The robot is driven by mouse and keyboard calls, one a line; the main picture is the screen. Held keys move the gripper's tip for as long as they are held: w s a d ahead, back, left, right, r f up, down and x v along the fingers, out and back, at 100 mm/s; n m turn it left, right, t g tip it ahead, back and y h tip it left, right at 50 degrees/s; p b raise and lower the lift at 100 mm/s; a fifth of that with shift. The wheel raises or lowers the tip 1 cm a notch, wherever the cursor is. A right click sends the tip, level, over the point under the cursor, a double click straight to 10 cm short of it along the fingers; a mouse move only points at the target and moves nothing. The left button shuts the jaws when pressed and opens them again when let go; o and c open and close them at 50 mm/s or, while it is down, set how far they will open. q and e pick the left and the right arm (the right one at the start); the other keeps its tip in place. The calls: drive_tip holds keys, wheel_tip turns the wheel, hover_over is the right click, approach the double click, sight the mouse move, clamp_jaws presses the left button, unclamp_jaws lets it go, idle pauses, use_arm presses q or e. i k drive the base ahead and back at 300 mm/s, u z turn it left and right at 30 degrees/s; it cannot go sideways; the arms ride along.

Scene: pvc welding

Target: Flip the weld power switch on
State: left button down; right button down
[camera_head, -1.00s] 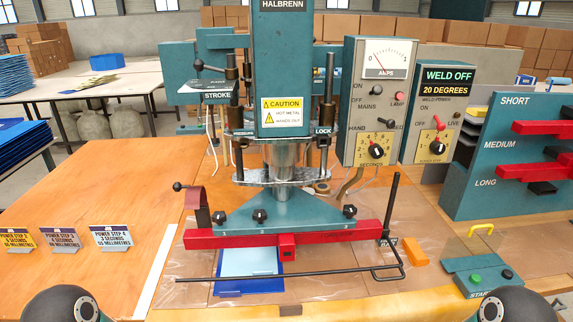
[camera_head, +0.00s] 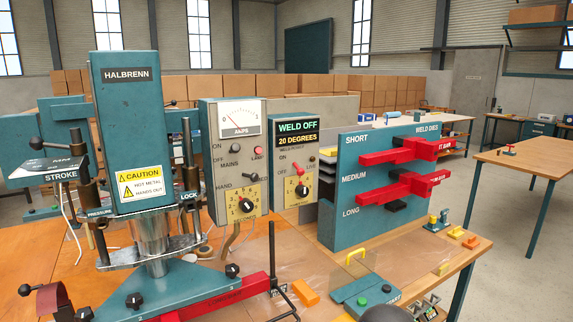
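The HALBRENN press (camera_head: 128,130) stands at left, beside the mains box (camera_head: 231,165) with its AMPS gauge. A teal rack (camera_head: 350,190) holds red weld dies at right. A start box (camera_head: 365,290) sits in front on the table. Open floor lies at right.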

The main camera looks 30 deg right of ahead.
sight(300, 172)
drive_tip(key=z, duration=1.5)
drive_tip(key=i, duration=0.1)
drive_tip(key=u, duration=2.9)
drive_tip(key=k, duration=1.35)
drive_tip(key=z, duration=1.2)
drive_tip(key=i, duration=0.65)
drive_tip(key=z, duration=0.2)
